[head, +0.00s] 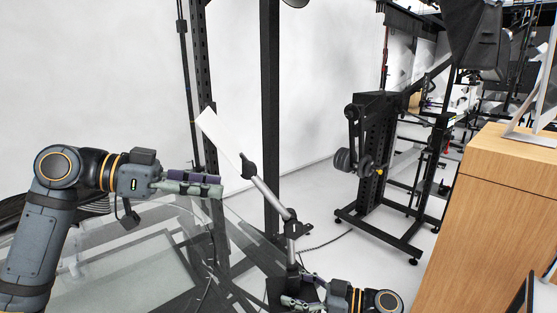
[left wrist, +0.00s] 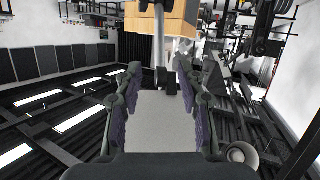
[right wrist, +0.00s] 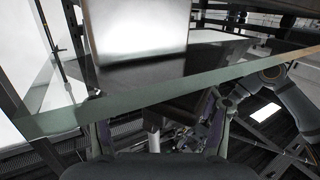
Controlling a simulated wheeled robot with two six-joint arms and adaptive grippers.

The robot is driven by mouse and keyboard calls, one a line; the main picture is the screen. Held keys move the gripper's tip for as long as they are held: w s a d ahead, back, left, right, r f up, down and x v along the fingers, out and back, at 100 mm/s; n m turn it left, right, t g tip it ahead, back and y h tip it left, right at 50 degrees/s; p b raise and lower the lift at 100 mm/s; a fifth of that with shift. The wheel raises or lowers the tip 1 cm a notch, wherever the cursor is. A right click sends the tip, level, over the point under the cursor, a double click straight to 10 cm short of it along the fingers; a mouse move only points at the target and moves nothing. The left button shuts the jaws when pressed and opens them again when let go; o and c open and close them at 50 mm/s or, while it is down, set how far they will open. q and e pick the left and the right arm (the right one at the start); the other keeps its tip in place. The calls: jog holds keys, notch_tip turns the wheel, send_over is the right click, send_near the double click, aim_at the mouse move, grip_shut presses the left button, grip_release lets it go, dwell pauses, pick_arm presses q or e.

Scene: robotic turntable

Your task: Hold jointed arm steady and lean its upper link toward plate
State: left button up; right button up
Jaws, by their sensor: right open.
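The jointed arm stands right of the glass table. Its lower link (head: 291,250) is upright, and its upper link (head: 268,193) tilts up and left to a clamp holding a white panel (head: 222,138). My left gripper (head: 220,186) is level, left of the clamp and below the panel. In the left wrist view its fingers are spread, with the panel (left wrist: 163,118) and clamp in line between them; contact is unclear. My right gripper (head: 303,293) is low by the lower link, open. The link (right wrist: 153,135) shows between its fingers in the right wrist view. Which surface is the plate is unclear.
The glass table (head: 120,262) lies under my left arm, and its edge (right wrist: 150,105) crosses the right wrist view. A dark upright post (head: 270,110) stands behind the jointed arm. A wooden cabinet (head: 485,225) and a black stand (head: 378,170) are at right.

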jog(key=v, duration=1.2)
